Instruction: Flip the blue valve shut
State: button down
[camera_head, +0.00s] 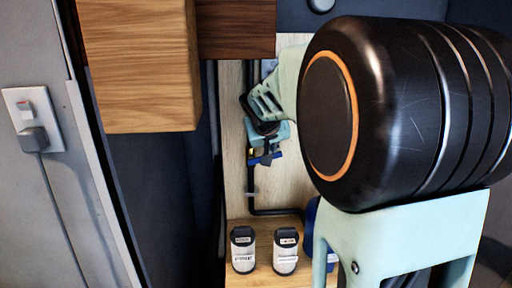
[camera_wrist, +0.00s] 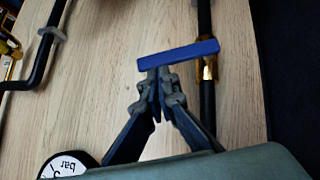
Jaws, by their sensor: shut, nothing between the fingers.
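The blue valve handle (camera_wrist: 178,54) is a flat bar lying crosswise to a vertical black pipe in the wrist view. Its right end is at the brass valve body (camera_wrist: 207,68) on that pipe, and its left end sticks out. My gripper (camera_wrist: 160,74) is shut and empty, with its fingertips just below the handle in the picture. I cannot tell if they touch it. In the head view, the handle (camera_head: 265,159) shows small below my gripper (camera_head: 266,139), partly hidden by it.
A wooden backboard (camera_wrist: 100,70) carries black pipes (camera_wrist: 44,55) and a gauge marked bar (camera_wrist: 66,165). Two white and black containers (camera_head: 243,250) (camera_head: 286,251) stand on the shelf below. A wooden cabinet (camera_head: 140,70) hangs at the upper left.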

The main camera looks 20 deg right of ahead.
jog(key=shift+s+d+f+b, duration=0.1)
jog(key=shift+d+f+b, duration=0.35)
jog(key=shift+b, duration=0.4)
jog(key=shift+s+d+f+b, duration=0.1)
jog(key=shift+d+f+b, duration=0.1)
jog(key=shift+f+b, duration=0.45)
jog(key=shift+r, duration=0.25)
jog(key=shift+r+p, duration=0.45)
jog(key=shift+r, duration=0.35)
jog(key=shift+r, duration=0.1)
